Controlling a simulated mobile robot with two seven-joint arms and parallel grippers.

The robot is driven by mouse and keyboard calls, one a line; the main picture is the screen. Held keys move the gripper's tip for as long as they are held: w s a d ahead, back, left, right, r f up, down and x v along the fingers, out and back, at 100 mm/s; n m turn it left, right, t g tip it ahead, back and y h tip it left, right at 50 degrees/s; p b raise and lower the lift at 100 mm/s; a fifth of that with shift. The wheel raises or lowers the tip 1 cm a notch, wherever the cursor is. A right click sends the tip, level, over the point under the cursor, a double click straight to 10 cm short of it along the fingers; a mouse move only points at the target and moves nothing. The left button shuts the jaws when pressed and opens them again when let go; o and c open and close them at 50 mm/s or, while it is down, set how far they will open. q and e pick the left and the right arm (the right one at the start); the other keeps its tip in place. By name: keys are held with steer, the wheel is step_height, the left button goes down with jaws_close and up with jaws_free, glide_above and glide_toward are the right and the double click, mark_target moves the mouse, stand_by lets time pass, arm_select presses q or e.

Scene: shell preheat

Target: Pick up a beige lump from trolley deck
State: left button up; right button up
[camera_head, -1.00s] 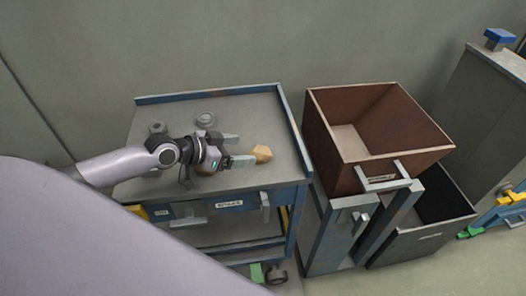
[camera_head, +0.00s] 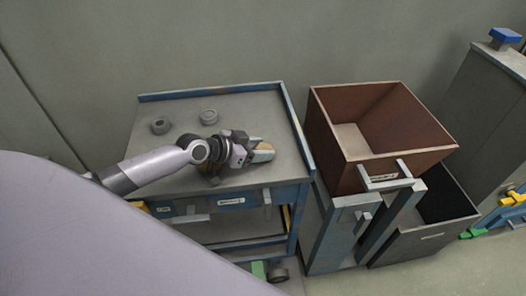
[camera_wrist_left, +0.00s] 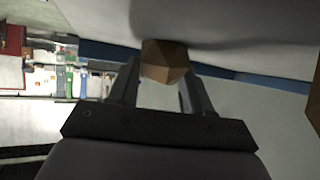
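A beige, faceted lump (camera_head: 264,150) lies on the grey trolley deck (camera_head: 240,107), towards its right side. My left gripper (camera_head: 262,151) is low over the deck with its fingers on either side of the lump, which partly hides it in the head view. In the left wrist view the lump (camera_wrist_left: 165,60) sits between the fingertips of the gripper (camera_wrist_left: 161,72), and the fingers stand apart. Whether either finger touches it is hard to tell. My right gripper is not in view.
Two grey round parts, one at the left (camera_head: 160,125) and a ring (camera_head: 208,116), lie on the deck. A blue rim edges the deck. A brown open bin (camera_head: 385,125) stands right of the trolley, beside a dark open box (camera_head: 440,215). The back right of the deck is clear.

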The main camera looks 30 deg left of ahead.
arm_select(q)
steer(key=c, duration=0.5)
steer(key=shift+r, duration=0.1)
